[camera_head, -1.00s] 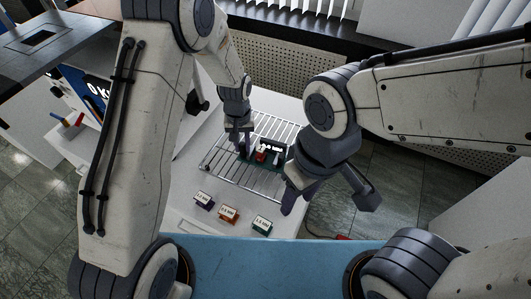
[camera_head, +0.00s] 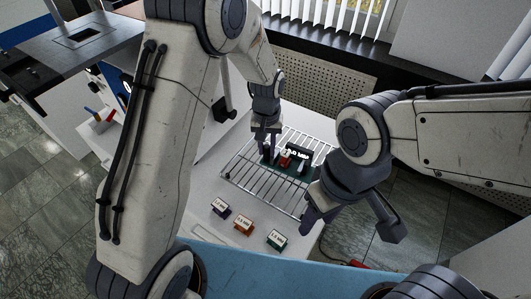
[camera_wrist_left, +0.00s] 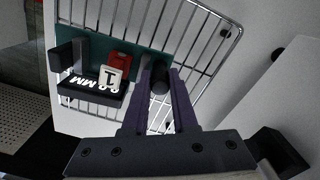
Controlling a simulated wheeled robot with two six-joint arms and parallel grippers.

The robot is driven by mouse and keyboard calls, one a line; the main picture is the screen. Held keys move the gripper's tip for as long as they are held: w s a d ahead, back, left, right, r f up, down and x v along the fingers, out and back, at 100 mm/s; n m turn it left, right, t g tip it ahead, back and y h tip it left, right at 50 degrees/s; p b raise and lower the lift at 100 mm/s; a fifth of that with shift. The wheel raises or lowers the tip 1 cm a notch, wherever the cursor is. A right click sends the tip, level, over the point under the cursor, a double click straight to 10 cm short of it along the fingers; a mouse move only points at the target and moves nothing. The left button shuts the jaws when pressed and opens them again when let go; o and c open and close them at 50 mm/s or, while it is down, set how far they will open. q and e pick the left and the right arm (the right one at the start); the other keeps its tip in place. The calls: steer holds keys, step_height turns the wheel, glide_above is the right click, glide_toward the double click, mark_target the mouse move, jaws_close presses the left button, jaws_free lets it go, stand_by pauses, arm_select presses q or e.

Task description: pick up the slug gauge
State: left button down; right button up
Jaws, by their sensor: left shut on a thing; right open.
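The slug gauge (camera_head: 298,168) appears to be the device with a green base, a black readout lettered "00 MM" and a red block with a white label. It is on or just above the wire rack; I cannot tell which. The gauge also shows in the left wrist view (camera_wrist_left: 126,62). My left gripper (camera_head: 268,155) points down at the gauge's left end. In the left wrist view its fingers (camera_wrist_left: 160,95) are shut on a dark round post of the gauge. My right gripper (camera_head: 348,222) is open and empty, right of the rack.
The wire rack (camera_head: 240,176) lies on a white table. Purple (camera_head: 220,207), orange (camera_head: 243,225) and green (camera_head: 277,240) labelled blocks stand in front of it. A perforated panel (camera_head: 320,78) is behind. A blue surface (camera_head: 260,272) lies nearest me.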

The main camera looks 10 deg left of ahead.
mark_target(265, 156)
arm_select(q)
steer(key=s+d+r+b, duration=0.1)
steer(key=s+d+r, duration=0.3)
steer(key=d, duration=0.6)
step_height(265, 156, up, 3)
steer(key=shift+s+d+f+b, duration=0.15)
steer(key=shift+s+b, duration=0.05)
steer(key=shift+b, duration=0.15)
steer(key=shift+w+a+f+b, duration=0.35)
steer(key=shift+a+f+b, duration=0.15)
steer(key=shift+a+f, duration=0.4)
steer(key=shift+w+a+f+b, duration=0.4)
steer(key=shift+a+f+b, duration=0.05)
steer(key=shift+a+f, duration=0.5)
steer(key=shift+w+a+f+b, duration=0.35)
steer(key=shift+a+f+b, duration=0.15)
steer(key=shift+a+f, duration=0.4)
steer(key=shift+w+a+f+b, duration=0.4)
steer(key=shift+a+f, duration=0.45)
steer(key=shift+a, duration=0.05)
steer(key=shift+w+a+f+b, duration=0.35)
steer(key=shift+a+f+b, duration=0.05)
steer(key=shift+a+f, duration=0.45)
steer(key=shift+w+a+f+b, duration=0.4)
steer(key=shift+a+f, duration=0.4)
steer(key=shift+a, duration=0.15)
steer(key=shift+f, duration=0.3)
